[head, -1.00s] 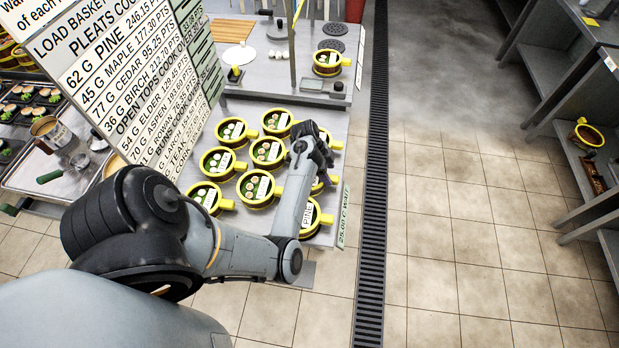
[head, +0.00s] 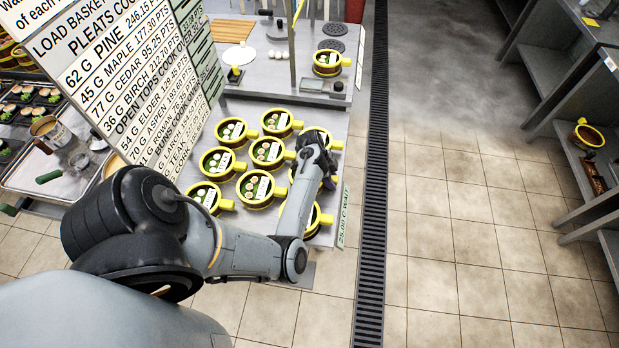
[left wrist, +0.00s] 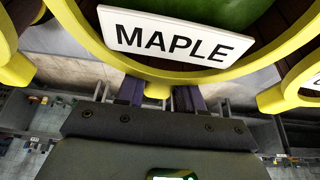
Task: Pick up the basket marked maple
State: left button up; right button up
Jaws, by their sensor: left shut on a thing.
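The basket marked MAPLE (left wrist: 185,72) fills the top of the left wrist view, with a yellow rim, a white name card and green inside. My left gripper (left wrist: 158,92) is shut on its short yellow handle, one dark finger on each side. In the head view the left gripper (head: 328,180) is at the right-hand column of baskets on the steel table. My own wrist and forearm hide most of the maple basket there, so I cannot tell whether it is clear of the table. My right gripper is not in view.
Several similar yellow-rimmed baskets (head: 217,160) stand close around on the steel table (head: 345,125). Another basket (head: 327,62) stands at the back. A large price board (head: 130,75) rises at left. Open floor lies right of the drain grate (head: 370,200).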

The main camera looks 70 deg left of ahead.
pick_arm(q)
grip_shut()
jog(key=shift+r, duration=0.3)
notch_tip(320, 180, up, 9)
jog(key=shift+r+p, duration=0.2)
jog(key=shift+p, duration=0.3)
jog(key=shift+o, duration=1.9)
grip_release()
grip_shut()
